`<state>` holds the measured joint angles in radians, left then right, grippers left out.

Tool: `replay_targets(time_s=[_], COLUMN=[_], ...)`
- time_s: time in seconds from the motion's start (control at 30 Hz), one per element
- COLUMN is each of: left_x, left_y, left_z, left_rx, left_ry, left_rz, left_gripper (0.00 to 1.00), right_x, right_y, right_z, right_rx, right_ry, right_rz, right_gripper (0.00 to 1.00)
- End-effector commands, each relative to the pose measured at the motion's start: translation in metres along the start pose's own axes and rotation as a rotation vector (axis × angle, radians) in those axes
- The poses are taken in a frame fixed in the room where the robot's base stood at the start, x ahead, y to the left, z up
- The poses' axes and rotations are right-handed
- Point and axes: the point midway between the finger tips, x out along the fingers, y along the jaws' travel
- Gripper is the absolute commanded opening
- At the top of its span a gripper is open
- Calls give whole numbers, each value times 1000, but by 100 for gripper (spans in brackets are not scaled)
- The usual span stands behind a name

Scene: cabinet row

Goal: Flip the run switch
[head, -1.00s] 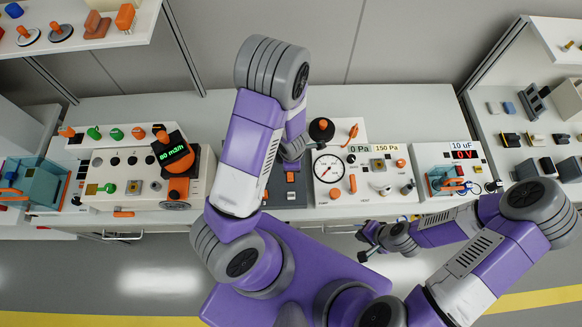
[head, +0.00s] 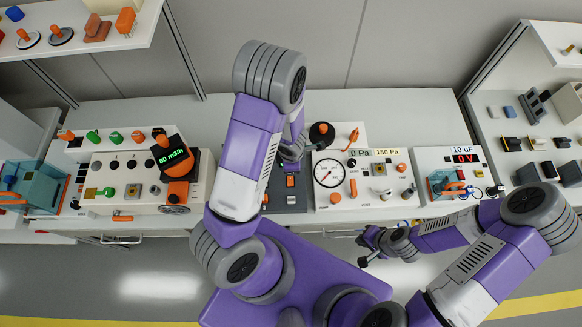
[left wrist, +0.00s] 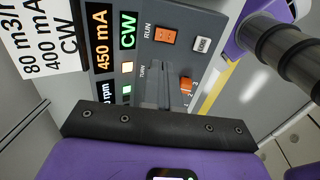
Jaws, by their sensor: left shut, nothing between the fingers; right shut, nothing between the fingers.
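The run switch (left wrist: 166,36) is an orange square on a dark grey panel, beside the label RUN in the left wrist view. A second orange switch (left wrist: 185,86) sits by the label TURN. My left gripper (left wrist: 157,68) is shut and empty in front of the panel, its tips below the run switch in that view. I cannot tell whether they touch the panel. In the head view my left arm covers part of the dark panel (head: 288,201) and the left gripper (head: 294,153) is partly hidden. My right gripper (head: 364,250) is shut and empty, low in front of the counter.
A white button (left wrist: 201,44) is beside the run switch. Lit displays (left wrist: 100,40) line the panel's other side. A white gauge unit (head: 340,195) stands right of the panel, and a white unit with knobs (head: 125,170) stands left. The counter behind (head: 400,110) is clear.

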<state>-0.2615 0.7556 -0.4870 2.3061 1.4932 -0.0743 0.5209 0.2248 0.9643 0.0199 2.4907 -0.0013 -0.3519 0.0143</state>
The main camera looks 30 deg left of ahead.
Motion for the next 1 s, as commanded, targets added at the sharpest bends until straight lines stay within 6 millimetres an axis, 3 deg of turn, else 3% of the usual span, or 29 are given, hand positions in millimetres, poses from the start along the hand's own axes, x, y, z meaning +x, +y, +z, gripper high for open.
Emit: replay_targets(time_s=[0.8, 1.0], left_x=[114, 131], left_y=[-1, 0], left_z=[0, 0], left_rx=[-1, -1], left_ry=[0, 0], left_rz=[-1, 0], left_gripper=[0, 0], right_x=[92, 105], right_y=[34, 39], right_z=[-4, -5], right_rx=[0, 0], right_ry=[0, 0], right_rz=[0, 0], right_gripper=[0, 0])
